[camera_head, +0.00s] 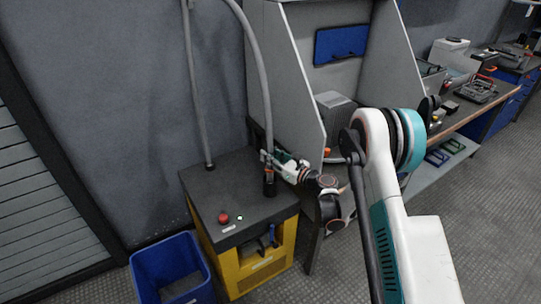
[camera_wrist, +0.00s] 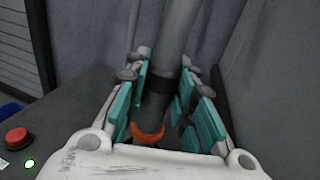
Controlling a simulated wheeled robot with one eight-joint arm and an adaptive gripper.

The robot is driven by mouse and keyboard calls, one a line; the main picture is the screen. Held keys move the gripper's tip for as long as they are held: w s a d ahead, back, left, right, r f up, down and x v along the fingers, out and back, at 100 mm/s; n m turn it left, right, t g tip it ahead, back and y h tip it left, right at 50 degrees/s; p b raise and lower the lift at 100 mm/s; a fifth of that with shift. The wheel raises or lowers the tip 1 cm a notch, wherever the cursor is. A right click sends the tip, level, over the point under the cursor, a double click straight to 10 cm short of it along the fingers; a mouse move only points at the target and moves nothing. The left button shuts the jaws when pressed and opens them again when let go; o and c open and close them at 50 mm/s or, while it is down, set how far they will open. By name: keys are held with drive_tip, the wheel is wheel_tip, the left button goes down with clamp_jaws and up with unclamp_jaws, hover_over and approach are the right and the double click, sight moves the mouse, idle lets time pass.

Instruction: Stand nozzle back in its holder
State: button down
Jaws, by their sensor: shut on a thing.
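The nozzle (camera_head: 269,183) is a dark, roughly upright piece at the end of a grey hose (camera_head: 258,75). It is over the black top of the yellow unit (camera_head: 236,182). Whether its lower end touches that top, I cannot tell. My gripper (camera_head: 268,159) comes in from the right and is shut on the nozzle. In the wrist view, the teal finger pads of my gripper (camera_wrist: 166,82) stand on both sides of the dark nozzle (camera_wrist: 155,108), with its orange ring (camera_wrist: 148,134) low between them. I cannot make out the holder for certain.
A red button (camera_head: 223,217) and a green light (camera_head: 240,218) sit on the unit's front top. A blue bin (camera_head: 172,270) stands at its left front. A grey booth panel (camera_head: 290,90) rises close behind the gripper. A second grey pipe (camera_head: 195,85) rises at the back left.

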drive_tip(key=c, duration=1.3)
unclamp_jaws()
drive_tip(key=shift+s+d, duration=0.1)
drive_tip(key=v, duration=0.7)
drive_tip(key=shift+s, duration=0.1)
